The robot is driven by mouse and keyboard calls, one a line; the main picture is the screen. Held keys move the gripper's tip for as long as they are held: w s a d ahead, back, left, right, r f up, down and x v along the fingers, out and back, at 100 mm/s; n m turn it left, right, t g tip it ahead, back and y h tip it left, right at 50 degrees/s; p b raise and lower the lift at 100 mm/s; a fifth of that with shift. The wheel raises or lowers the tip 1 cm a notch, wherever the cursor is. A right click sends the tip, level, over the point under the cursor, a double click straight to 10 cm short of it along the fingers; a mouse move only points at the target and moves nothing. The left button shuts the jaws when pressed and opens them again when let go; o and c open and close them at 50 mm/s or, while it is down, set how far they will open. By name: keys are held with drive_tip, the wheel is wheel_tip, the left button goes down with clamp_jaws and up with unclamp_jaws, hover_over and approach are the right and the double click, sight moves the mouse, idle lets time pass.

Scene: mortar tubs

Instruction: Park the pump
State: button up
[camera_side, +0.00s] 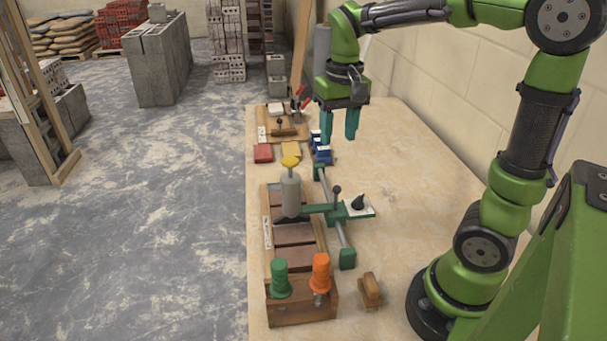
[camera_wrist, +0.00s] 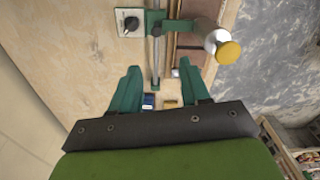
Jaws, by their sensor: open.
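The pump seems to be the upright grey cylinder (camera_side: 291,196) with a yellow knob (camera_side: 290,161) on top. It stands over a row of brown slabs (camera_side: 294,234). A green arm (camera_side: 318,208) joins it to a carriage on a metal rail (camera_side: 328,188), with a small black-knobbed lever and a white plate with a black dial (camera_side: 358,206) beside it. In the wrist view the cylinder (camera_wrist: 212,38) and its yellow knob (camera_wrist: 228,52) are at upper right, the dial plate (camera_wrist: 130,22) at upper left. My gripper (camera_side: 342,133) is open and empty, above the table beyond the rail's far end.
Blue-and-white pieces (camera_side: 321,150) and red and yellow blocks (camera_side: 263,153) lie at the rail's far end. A board with tools (camera_side: 283,130) is farther back. A wooden box (camera_side: 302,305) with green and orange handles stands nearest.

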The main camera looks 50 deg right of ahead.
sight(337, 186)
drive_tip(key=f, duration=1.6)
drive_tip(key=shift+s+f, duration=0.1)
drive_tip(key=shift+s, duration=0.25)
clamp_jaws()
